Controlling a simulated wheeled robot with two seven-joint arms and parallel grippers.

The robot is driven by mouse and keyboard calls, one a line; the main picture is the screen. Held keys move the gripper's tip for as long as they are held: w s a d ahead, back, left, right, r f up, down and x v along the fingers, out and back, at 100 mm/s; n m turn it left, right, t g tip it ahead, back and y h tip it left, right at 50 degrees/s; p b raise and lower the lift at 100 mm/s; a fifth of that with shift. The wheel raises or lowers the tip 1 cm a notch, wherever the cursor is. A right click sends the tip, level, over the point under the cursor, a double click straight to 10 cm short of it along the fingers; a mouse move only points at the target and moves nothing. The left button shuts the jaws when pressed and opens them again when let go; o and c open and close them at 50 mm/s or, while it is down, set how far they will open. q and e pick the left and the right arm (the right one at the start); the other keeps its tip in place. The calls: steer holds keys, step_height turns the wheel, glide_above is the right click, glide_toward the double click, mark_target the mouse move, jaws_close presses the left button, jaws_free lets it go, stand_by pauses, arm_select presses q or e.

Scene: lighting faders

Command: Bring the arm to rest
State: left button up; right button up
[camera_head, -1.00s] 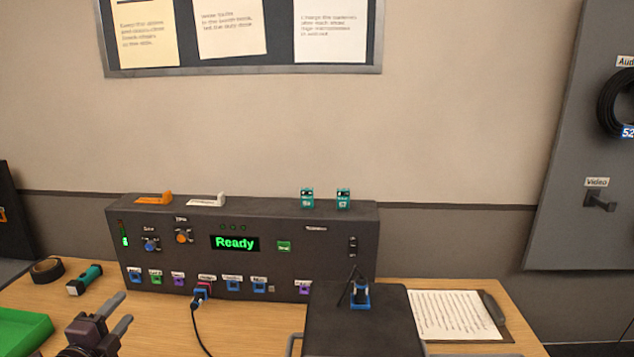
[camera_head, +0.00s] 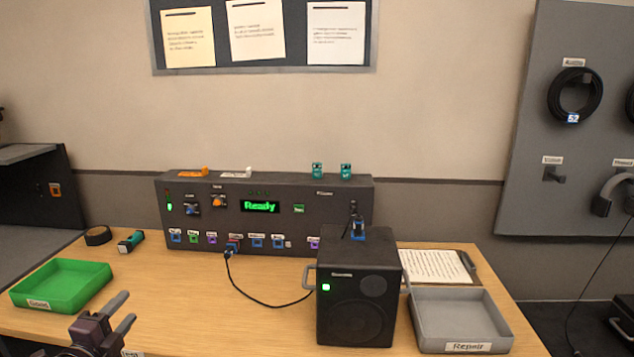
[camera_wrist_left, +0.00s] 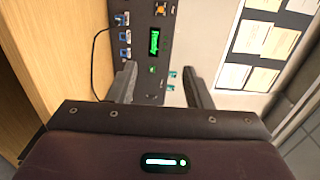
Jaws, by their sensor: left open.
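My left gripper (camera_head: 121,314) is at the lower left of the head view, over the front of the wooden table (camera_head: 240,318). Its two fingers are apart with nothing between them. In the left wrist view the open fingers (camera_wrist_left: 160,85) point toward the dark console (camera_wrist_left: 150,55), which stands clear of them. The console (camera_head: 340,212) also shows in the head view, with a green "Ready" display (camera_head: 260,206) and a row of coloured ports. A black cable runs from one port to the black speaker box (camera_head: 357,300). My right gripper is not in view.
A green tray (camera_head: 62,287) lies at the left, near a tape roll (camera_head: 97,236) and a teal-black flashlight (camera_head: 131,242). A grey "Repair" tray (camera_head: 460,318) and a clipboard (camera_head: 435,265) lie at the right. The table between gripper and speaker is mostly clear.

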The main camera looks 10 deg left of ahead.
arm_select(q)
steer(key=s+a+f+n+g+y, duration=0.1)
steer(key=s+a+f+n+g, duration=0.15)
steer(key=f, duration=0.75)
steer(key=s+a+f+n+g+y, duration=0.2)
steer(key=s+a+f+n, duration=0.15)
steer(key=f, duration=0.55)
steer(key=s+d+f+n+g, duration=0.15)
steer(key=s+f, duration=0.25)
steer(key=f, duration=0.4)
steer(key=s+f+n+g, duration=0.2)
steer(key=s+f, duration=0.2)
steer(key=f, duration=0.5)
steer(key=s+d+f+n+g+h, duration=0.2)
steer(key=s+d+f+g, duration=0.2)
steer(key=s+d+f, duration=0.9)
steer(key=s+d+f+n+g+h, duration=0.2)
steer(key=s+d+f+g, duration=0.3)
steer(key=s+d+f, duration=0.8)
steer(key=s+d+n, duration=0.1)
steer(key=d, duration=0.3)
steer(key=shift+s+d+f+h, duration=0.15)
steer(key=shift+d+f+h, duration=0.05)
steer(key=shift+d+h, duration=0.2)
